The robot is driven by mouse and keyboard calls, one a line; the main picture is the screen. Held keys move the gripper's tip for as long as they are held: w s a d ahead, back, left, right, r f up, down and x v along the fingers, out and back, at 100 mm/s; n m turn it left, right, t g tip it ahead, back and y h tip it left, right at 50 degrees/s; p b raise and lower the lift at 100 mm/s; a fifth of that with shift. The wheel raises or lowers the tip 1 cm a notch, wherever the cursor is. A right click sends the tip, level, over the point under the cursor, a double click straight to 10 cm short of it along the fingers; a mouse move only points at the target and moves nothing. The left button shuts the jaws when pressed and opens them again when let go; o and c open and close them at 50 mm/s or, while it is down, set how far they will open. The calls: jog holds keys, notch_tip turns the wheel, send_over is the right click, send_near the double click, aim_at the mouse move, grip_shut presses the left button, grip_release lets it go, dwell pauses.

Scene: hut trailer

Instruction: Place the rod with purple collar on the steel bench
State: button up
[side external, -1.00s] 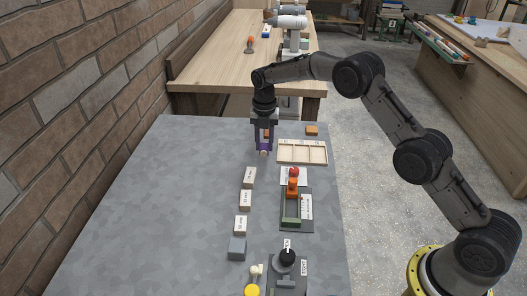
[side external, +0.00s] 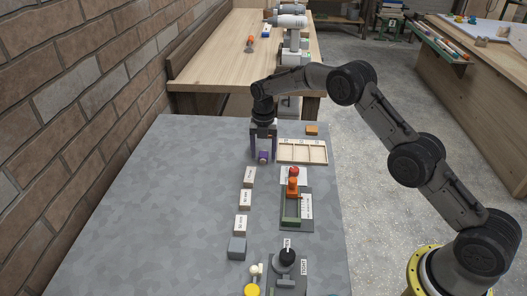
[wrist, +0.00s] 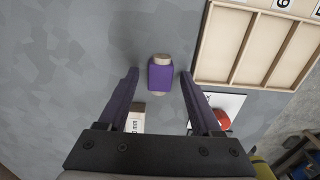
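The rod with purple collar (wrist: 160,76) has pale ends. In the wrist view it is between my fingertips, with a gap on both sides. My gripper (wrist: 159,72) is open around it and does not grip it. In the side view my gripper (side external: 263,159) points down over the steel bench (side external: 170,200), and the rod (side external: 263,155) shows between the fingers. The rod appears to be at the bench surface; its exact contact is hard to see.
A wooden compartment tray (side external: 302,151) lies just right of my gripper. Several labelled blocks (side external: 245,200) stand in a column nearer the camera. A dark fixture (side external: 297,212) with orange and red parts is beside them. The left of the bench is clear.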

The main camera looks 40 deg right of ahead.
aim_at(264, 154)
notch_tip(264, 154, up, 13)
jog(key=shift+f, duration=0.2)
dwell(0.5)
jog(key=s+r+m+t, duration=0.3)
jog(key=s+r+m, duration=1.1)
jog(key=s+r, duration=0.55)
jog(key=s+f+m+t, duration=0.1)
jog(key=s+f+m, duration=0.2)
jog(key=s, duration=0.9)
jog(key=s+f+m+t, duration=0.1)
jog(key=s+f+m, duration=0.3)
jog(key=s+m, duration=0.6)
jog(key=shift+s+t, duration=0.3)
jog(key=shift+s, duration=0.8)
jog(key=shift+o, duration=0.2)
jog(key=shift+r, duration=0.1)
